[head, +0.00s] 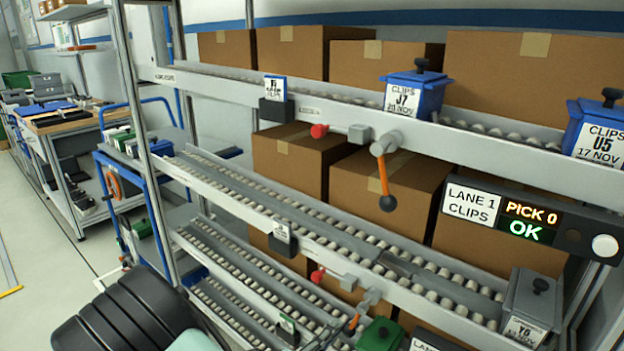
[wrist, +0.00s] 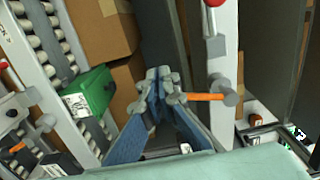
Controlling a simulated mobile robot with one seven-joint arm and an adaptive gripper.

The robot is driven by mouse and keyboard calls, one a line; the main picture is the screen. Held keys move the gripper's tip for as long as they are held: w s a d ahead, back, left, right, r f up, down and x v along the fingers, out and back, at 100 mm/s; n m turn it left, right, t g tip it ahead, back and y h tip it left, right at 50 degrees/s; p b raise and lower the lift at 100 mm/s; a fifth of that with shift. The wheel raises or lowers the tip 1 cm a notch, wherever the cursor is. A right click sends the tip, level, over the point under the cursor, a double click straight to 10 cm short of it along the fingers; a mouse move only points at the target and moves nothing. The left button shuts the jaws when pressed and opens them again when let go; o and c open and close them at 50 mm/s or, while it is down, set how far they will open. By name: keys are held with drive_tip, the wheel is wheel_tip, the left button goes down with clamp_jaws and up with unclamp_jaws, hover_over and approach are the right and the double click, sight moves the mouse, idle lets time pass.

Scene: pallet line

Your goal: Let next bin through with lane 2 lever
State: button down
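In the head view, a lever with an orange handle (head: 383,174) hangs from the top roller lane beside the "LANE 1 CLIPS" display (head: 472,204). A grey bin (head: 532,305) marked Y6 stands at that lane's right end. In the wrist view, my gripper (wrist: 159,77) has blue fingers whose tips look closed together. An orange lever (wrist: 203,97) on a grey pivot lies just to their right, its end close to the right finger. I cannot tell whether they touch. My gripper is not seen in the head view.
Blue bins J7 (head: 414,94) and U5 (head: 597,132) sit on the top lane. A green bin (wrist: 88,92) lies left of my gripper in the wrist view. Brown cartons (head: 386,192) stand behind the lanes. Open floor (head: 38,262) lies to the left.

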sight(353, 335)
drive_tip(key=shift+s+d+p, duration=0.3)
drive_tip(key=shift+s+d, duration=0.05)
drive_tip(key=shift+s, duration=0.3)
drive_tip(key=shift+s+d+p, duration=0.25)
drive_tip(key=shift+s+d, duration=0.15)
drive_tip(key=shift+s, duration=0.2)
drive_tip(key=shift+s+d+p, duration=0.3)
drive_tip(key=shift+s+d, duration=0.05)
drive_tip(key=shift+s, duration=0.3)
drive_tip(key=p+v, duration=0.1)
drive_tip(key=v, duration=0.5)
drive_tip(key=shift+a, duration=0.4)
drive_tip(key=shift+w, duration=0.15)
